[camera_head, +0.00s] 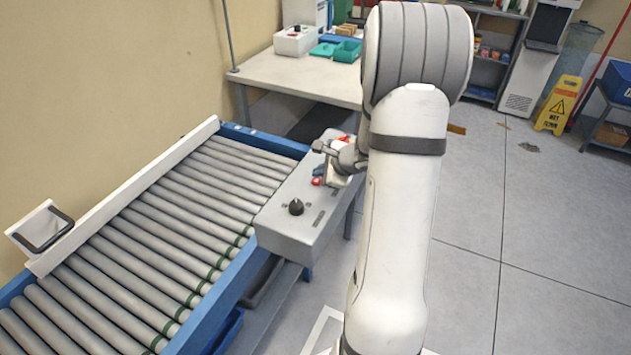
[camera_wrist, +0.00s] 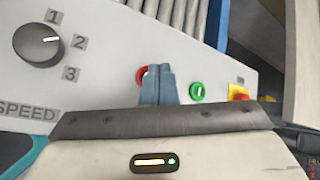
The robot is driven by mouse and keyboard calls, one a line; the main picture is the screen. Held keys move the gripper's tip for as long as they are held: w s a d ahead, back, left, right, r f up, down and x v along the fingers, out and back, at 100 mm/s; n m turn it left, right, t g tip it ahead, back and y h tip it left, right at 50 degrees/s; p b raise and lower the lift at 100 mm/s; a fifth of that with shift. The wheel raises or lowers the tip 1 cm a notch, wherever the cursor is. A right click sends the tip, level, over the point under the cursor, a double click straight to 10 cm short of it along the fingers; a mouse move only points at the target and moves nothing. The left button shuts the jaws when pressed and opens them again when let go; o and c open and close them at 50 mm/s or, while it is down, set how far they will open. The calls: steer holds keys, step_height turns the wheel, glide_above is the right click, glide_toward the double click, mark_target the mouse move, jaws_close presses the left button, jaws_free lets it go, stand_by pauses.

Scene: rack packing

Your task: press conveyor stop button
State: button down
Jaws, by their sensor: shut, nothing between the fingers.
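The grey control box (camera_head: 285,232) is fixed beside the roller conveyor (camera_head: 165,215). A red button (camera_head: 316,182) sits on its top face. In the wrist view the red button (camera_wrist: 140,76) is partly hidden behind my fingertips. My gripper (camera_wrist: 158,84) is shut and empty, its blue-grey fingers together over the right part of the red button. In the head view my gripper (camera_head: 319,171) is right by the red button. I cannot tell whether the fingertips touch it. A green button (camera_wrist: 197,92) lies right of the fingers.
A black speed knob (camera_wrist: 38,45) marked 1, 2, 3 is on the same panel. A red knob on yellow (camera_wrist: 240,93) is at the far right of the panel. A workbench (camera_head: 290,70) with bins stands behind the conveyor. Floor at the right is largely clear.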

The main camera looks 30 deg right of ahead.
mark_target(319, 183)
steer(key=shift+f, duration=0.1)
stand_by(0.3)
steer(key=shift+f+b, duration=0.4)
steer(key=shift+b, duration=0.3)
steer(key=shift+f+b, duration=0.35)
steer(key=shift+b, duration=0.15)
stand_by(0.4)
steer(key=shift+r, duration=0.1)
steer(key=shift+r+p, duration=0.5)
steer(key=shift+r, duration=0.2)
steer(key=shift+r+p, duration=1.85)
steer(key=shift+r, duration=0.75)
